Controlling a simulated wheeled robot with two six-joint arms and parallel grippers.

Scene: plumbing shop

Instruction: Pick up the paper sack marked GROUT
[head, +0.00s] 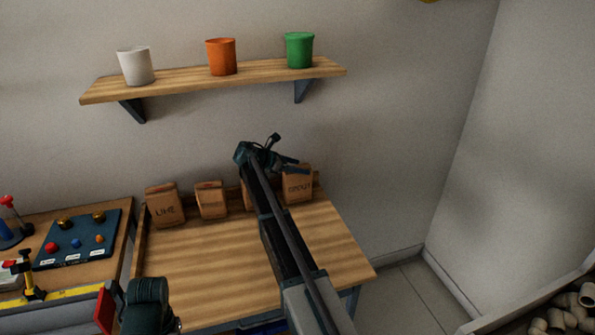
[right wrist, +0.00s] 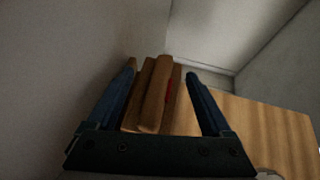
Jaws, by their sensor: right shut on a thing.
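The brown paper sack marked GROUT (head: 298,188) stands upright at the right end of the row at the back of the wooden bench. My right gripper (head: 289,164) reaches over the bench to its top. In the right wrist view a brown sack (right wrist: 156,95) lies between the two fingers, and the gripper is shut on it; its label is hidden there. A dark part of my left arm (head: 147,302) shows at the lower left; its fingers cannot be made out.
A sack marked LIME (head: 165,207) and another sack (head: 211,201) stand to the left; a further one is partly behind my right arm. The bench top (head: 205,258) is clear in front. A wall shelf (head: 190,80) with white, orange and green pots hangs above.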

